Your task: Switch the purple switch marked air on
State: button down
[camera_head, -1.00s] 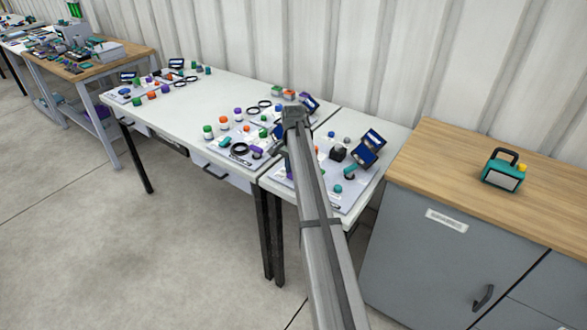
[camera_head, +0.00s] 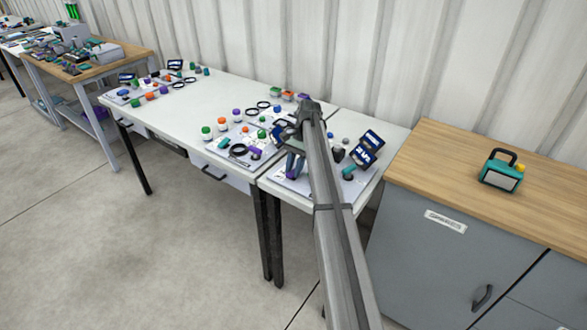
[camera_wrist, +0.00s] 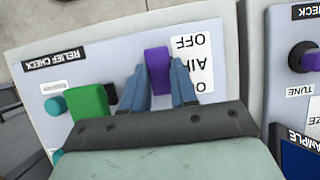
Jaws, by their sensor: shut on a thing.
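The purple switch (camera_wrist: 158,62) stands on a pale panel (camera_wrist: 60,85) beside a white label reading OFF, AIR and a partly covered ON, upside down in the wrist view. OFF is at the far end, and the ON end lies nearer my gripper. My gripper (camera_wrist: 161,78) has its two blue fingers shut on the purple switch, one on each side. I cannot tell which way the switch is set. In the head view my gripper (camera_head: 294,164) points down at the front left of the right-hand panel, where the switch is mostly hidden.
A green block (camera_wrist: 88,103) and teal knobs (camera_wrist: 55,105) sit left of the fingers in the wrist view. In the head view, the wooden cabinet top (camera_head: 450,165) is mostly clear.

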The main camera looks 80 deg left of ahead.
jog(key=c, duration=0.9)
grip_release()
jog(key=shift+a+r, duration=0.1)
jog(key=v, duration=0.7)
jog(key=shift+w+r, duration=0.1)
jog(key=shift+r, duration=0.05)
jog(key=shift+w, duration=0.1)
